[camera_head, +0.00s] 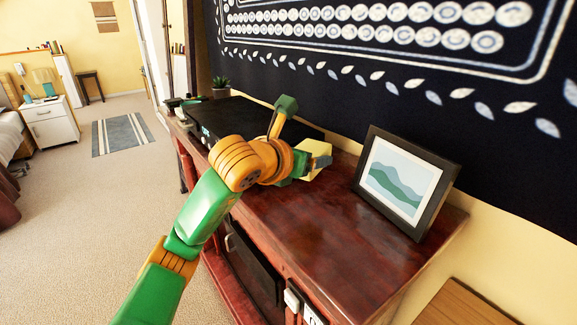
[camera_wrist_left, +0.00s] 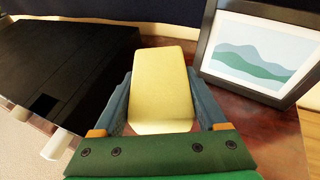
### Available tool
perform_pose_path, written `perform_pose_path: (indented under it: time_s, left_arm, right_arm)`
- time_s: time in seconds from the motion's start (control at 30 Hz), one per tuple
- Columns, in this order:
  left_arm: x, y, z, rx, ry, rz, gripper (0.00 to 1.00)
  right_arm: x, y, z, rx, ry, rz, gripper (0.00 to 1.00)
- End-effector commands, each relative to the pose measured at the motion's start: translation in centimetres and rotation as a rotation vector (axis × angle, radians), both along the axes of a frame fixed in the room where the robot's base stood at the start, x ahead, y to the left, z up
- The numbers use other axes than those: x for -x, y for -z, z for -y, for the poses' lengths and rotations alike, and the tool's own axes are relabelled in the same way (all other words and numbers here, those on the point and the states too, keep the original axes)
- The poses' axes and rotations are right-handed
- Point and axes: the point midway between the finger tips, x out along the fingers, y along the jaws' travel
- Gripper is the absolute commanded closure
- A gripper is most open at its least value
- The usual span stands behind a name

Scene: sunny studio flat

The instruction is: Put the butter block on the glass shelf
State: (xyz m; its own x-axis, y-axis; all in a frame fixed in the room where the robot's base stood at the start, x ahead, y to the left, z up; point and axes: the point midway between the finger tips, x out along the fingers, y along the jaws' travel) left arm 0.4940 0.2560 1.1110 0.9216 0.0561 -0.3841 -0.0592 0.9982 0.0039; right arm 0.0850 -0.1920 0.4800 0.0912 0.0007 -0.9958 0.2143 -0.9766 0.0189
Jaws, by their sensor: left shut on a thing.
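The butter block (camera_head: 313,158) is a pale yellow block over the dark red sideboard, partly hidden by my left gripper (camera_head: 306,166) in the head view. In the left wrist view, the butter block (camera_wrist_left: 162,85) sits between the two blue-grey fingers of my left gripper (camera_wrist_left: 163,105), which is shut on it. I cannot tell whether the block touches the sideboard top. I cannot make out a glass shelf in either view. My right gripper is not in view.
A framed mountain picture (camera_head: 404,183) stands on the sideboard (camera_head: 345,240), right of the block. A flat black box (camera_head: 235,118) lies to the left, with a small plant (camera_head: 221,86) beyond it. The sideboard top in front of the frame is clear.

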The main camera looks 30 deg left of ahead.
Motion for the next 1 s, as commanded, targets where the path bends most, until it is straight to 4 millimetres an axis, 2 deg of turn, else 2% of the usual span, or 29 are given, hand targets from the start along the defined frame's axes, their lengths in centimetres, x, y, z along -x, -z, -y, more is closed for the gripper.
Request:
perform_pose_path:
  time_s: [0.03,0.1,0.2,0.37,0.5,0.8,0.83,0.9,0.93,1.0]
  left_arm:
    - [-1.2,0.6,-1.1,0.005,-0.006,-0.01,0.95]
    - [-2.3,2.8,-1.9,0.002,-0.002,-0.009,0.95]
    - [-3.5,4.7,-2.9,0.001,0.0,-0.005,0.95]
    - [-4.9,6.6,-3.9,0.002,0.001,-0.004,0.95]
    - [-4.8,9.0,-3.8,0.002,0.004,-0.002,0.95]
    - [-4.8,9.6,-3.8,0.001,0.004,0.004,0.95]
    - [-4.8,9.7,-3.8,0.002,0.005,0.003,0.23]
    - [-4.8,9.6,-3.8,0.002,0.005,0.003,0.04]
    - [-4.8,9.5,-3.8,0.002,0.005,0.003,0.0]
    - [-4.8,9.5,-3.8,0.002,0.005,0.003,0.0]
  right_arm:
    - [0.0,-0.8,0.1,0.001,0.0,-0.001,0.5]
    - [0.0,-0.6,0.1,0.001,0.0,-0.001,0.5]
    - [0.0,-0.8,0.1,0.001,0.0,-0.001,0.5]
    - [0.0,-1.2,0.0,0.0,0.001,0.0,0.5]
    - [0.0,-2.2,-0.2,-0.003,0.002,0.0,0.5]
    - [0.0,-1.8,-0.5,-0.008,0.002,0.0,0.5]
    - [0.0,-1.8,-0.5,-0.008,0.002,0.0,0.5]
    - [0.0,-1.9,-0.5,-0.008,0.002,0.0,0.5]
    - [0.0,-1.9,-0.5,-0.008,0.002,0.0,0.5]
    - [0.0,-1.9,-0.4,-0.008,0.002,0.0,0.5]
